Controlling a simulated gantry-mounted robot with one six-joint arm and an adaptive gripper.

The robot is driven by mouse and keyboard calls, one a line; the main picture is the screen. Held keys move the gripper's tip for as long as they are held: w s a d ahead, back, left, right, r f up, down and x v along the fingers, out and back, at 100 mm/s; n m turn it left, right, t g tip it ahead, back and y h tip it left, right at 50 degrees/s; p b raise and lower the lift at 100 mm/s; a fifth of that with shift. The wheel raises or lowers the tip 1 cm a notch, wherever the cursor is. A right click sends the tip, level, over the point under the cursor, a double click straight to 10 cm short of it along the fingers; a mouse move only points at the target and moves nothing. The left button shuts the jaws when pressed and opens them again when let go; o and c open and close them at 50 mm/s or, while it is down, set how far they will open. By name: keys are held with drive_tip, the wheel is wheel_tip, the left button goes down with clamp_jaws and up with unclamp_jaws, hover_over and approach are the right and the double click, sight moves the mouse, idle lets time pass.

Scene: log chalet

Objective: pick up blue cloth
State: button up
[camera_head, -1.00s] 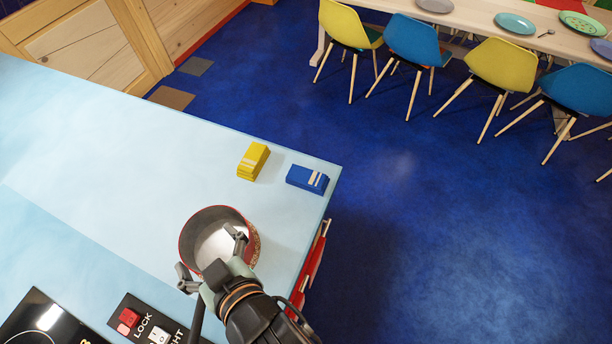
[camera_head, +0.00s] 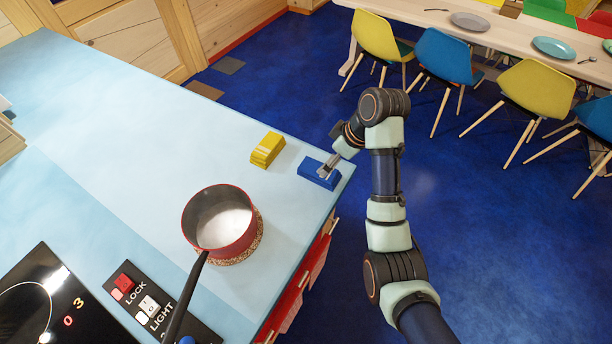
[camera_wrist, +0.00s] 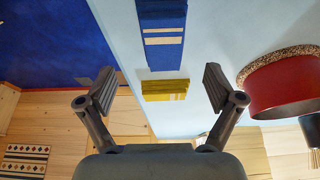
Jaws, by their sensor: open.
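The blue cloth (camera_head: 313,175) lies folded near the right corner of the pale blue counter, with light stripes on it. In the wrist view the blue cloth (camera_wrist: 161,36) shows at the top, between and beyond my open fingers. My gripper (camera_head: 330,166) is at the cloth in the head view, and the fingers partly cover it there. In the wrist view my gripper (camera_wrist: 160,90) is open with nothing between its pads. I cannot tell whether the fingertips touch the cloth.
A folded yellow cloth (camera_head: 267,149) lies left of the blue one. A red saucepan (camera_head: 222,224) stands on a woven mat (camera_head: 240,255) nearer the front. A cooktop (camera_head: 38,310) and switch panel (camera_head: 143,304) are at lower left. The counter (camera_head: 110,140) is clear at upper left.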

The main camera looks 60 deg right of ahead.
drive_tip(key=b+x, duration=0.3)
drive_tip(key=shift+s, duration=0.15)
drive_tip(key=shift+a, duration=0.1)
drive_tip(key=x, duration=0.5)
drive_tip(key=shift+w+a+p, duration=0.1)
drive_tip(key=shift+w+p, duration=0.1)
drive_tip(key=shift+p, duration=0.1)
drive_tip(key=c, duration=1)
drive_tip(key=shift+r, duration=0.1)
wheel_tip(320, 180, up, 10)
drive_tip(key=p, duration=0.3)
drive_tip(key=shift+r, duration=0.1)
